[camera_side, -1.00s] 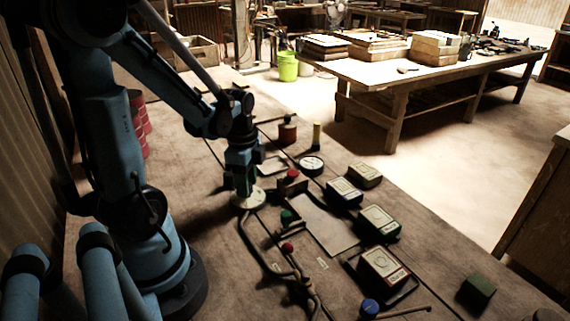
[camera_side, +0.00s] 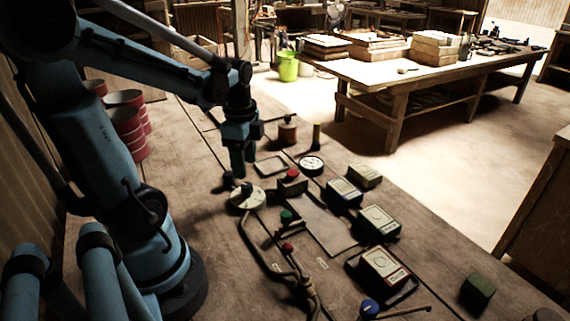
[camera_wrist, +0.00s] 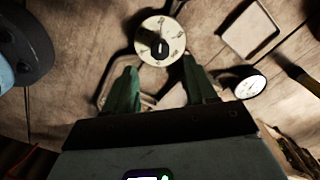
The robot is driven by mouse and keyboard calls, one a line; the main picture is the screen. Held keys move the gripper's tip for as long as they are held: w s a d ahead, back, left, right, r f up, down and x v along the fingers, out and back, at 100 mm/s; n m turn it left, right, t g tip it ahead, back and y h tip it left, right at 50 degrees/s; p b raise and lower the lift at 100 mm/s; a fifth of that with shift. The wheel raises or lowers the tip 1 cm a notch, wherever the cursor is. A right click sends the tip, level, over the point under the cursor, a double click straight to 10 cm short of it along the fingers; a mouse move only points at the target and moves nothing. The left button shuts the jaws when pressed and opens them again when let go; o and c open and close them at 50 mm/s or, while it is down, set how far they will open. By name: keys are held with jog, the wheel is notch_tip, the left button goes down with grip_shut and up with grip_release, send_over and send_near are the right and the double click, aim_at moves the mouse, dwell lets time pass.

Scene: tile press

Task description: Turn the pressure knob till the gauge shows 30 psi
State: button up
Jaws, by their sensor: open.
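The pressure knob (camera_side: 248,189) is a small dark knob on a round cream dial plate (camera_side: 238,203) on the bench. In the wrist view the knob (camera_wrist: 159,50) shows in the middle of its marked plate, beyond the fingertips. My gripper (camera_side: 239,172) is above the dial, apart from it, with its green fingers pointing down. In the wrist view my gripper (camera_wrist: 161,67) is open, with nothing between the fingers. The white round gauge (camera_side: 311,164) lies to the right of the dial; it also shows in the wrist view (camera_wrist: 250,87). Its reading is too small to tell.
A red button (camera_side: 292,174) on a box, a green knob (camera_side: 286,216) and a smaller red knob (camera_side: 287,247) stand near the dial. A bent pipe (camera_side: 257,249) runs forward from it. Several boxed blocks with pale tops, including one (camera_side: 378,221), stand at right.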

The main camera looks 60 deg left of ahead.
aim_at(250, 186)
notch_tip(250, 186, up, 6)
dwell(0.5)
jog(key=w+d+f+n+t, duration=0.1)
jog(key=w+d+n+t, duration=0.1)
jog(key=d, duration=0.5)
jog(key=w+d+n+t, duration=0.3)
jog(key=d+n+t, duration=0.2)
jog(key=d+n, duration=0.2)
jog(key=shift+w+d+f, duration=0.25)
jog(key=shift+d+f, duration=0.1)
jog(key=shift+d, duration=0.2)
dwell(1.7)
